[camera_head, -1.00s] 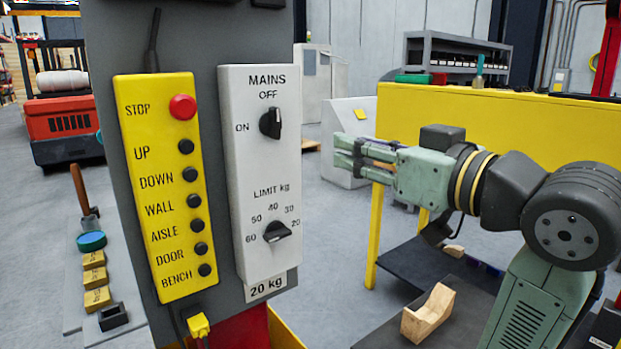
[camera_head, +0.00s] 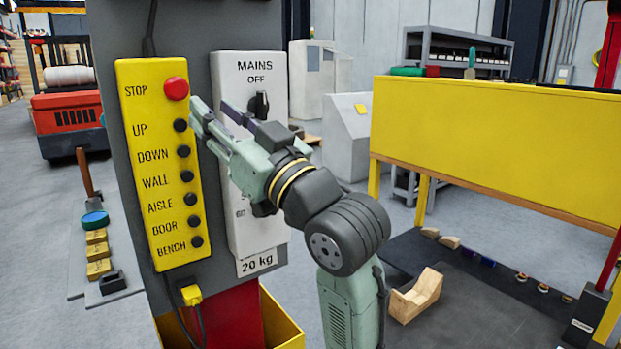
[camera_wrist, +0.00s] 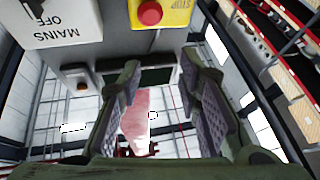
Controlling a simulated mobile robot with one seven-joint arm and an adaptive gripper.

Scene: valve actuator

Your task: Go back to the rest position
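My gripper (camera_head: 212,107) is in front of the control panel, its fingers spread with nothing between them. In the wrist view my gripper (camera_wrist: 163,78) also shows two separate fingers. In the head view its fingertips overlap the edge between the yellow button box (camera_head: 160,190) and the white MAINS box (camera_head: 232,66); I cannot tell whether they touch. The black MAINS knob (camera_head: 259,103) shows just behind the gripper. The LIMIT kg dial is hidden by my arm. The red STOP button (camera_head: 176,88) is uncovered. It also shows at the top of the wrist view (camera_wrist: 150,12).
A yellow-fronted bench (camera_head: 490,135) stands at the right, with a wooden block (camera_head: 415,295) on the dark surface below. A yellow plug (camera_head: 191,295) hangs under the button box. A red forklift (camera_head: 68,120) is at the far left. Open floor lies behind the panel.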

